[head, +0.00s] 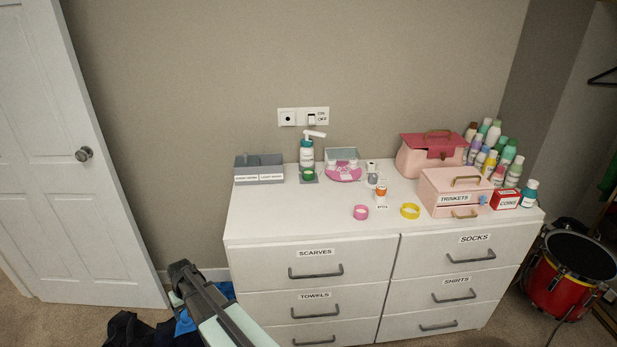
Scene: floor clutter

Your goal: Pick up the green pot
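A small round green pot (308,175) sits on a grey square base on top of the white dresser (270,215), left of the middle. It stands just in front of a teal and white pump bottle (307,150). My arm reaches in from the bottom edge, left of the dresser front, and its dark end (181,272) is low, well below and left of the pot. I cannot make out the fingers, or whether they hold anything. Nothing of mine touches the pot.
Left of the pot is a grey divided box (259,169); right is a pink dish (343,173). The dresser's front left top is clear. Dark clothing (128,330) lies on the floor.

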